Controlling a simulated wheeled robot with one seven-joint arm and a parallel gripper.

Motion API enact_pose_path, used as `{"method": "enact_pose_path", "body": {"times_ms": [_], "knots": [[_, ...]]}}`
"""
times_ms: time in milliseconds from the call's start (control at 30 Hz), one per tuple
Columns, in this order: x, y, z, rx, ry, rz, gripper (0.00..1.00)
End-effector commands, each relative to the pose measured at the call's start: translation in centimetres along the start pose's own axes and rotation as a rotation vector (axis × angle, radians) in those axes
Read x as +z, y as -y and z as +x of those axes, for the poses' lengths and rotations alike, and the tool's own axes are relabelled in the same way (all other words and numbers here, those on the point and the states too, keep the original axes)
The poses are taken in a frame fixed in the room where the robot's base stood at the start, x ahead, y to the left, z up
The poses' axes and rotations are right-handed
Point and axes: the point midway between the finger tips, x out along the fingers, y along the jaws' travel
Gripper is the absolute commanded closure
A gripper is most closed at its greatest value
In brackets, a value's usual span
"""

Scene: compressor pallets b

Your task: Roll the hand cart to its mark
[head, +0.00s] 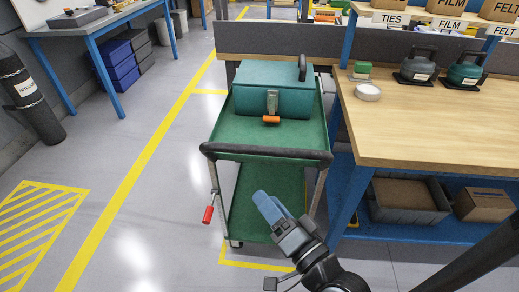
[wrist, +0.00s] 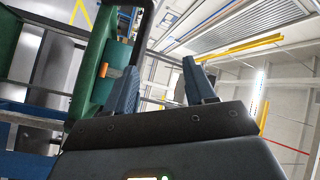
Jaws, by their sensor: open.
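The green hand cart (head: 250,135) stands beside the wooden workbench, with a black push handle (head: 266,154) across its near end. A teal case (head: 272,92) with an orange-tipped latch rests on its top shelf. A red-gripped lever (head: 208,214) hangs at the cart's left near leg. My gripper (head: 268,208) is in front of the cart, below the handle in the picture and apart from it as far as I can tell. In the wrist view my gripper (wrist: 160,88) has its two blue fingers spread and nothing between them; the green cart (wrist: 95,75) shows at left.
The wooden workbench (head: 430,125) borders the cart on the right. Yellow floor lines (head: 135,165) run along the left, with a hatched floor area (head: 35,215) at lower left. A dark gas cylinder (head: 30,95) stands at far left. Floor left of the cart is clear.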

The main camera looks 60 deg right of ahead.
Motion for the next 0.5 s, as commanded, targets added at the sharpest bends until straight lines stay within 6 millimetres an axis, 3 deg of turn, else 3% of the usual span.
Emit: {"method": "enact_pose_path", "body": {"times_ms": [33, 200, 300, 500], "knots": [[-0.3, -1.4, 2.1, 0.006, -0.064, 0.082, 0.45], [-2.1, -4.5, 7.1, 0.013, -0.228, 0.321, 0.45], [-3.1, -5.7, 8.9, 0.01, -0.289, 0.409, 0.45], [-4.0, -6.4, 10.5, 0.006, -0.331, 0.472, 0.45]]}}
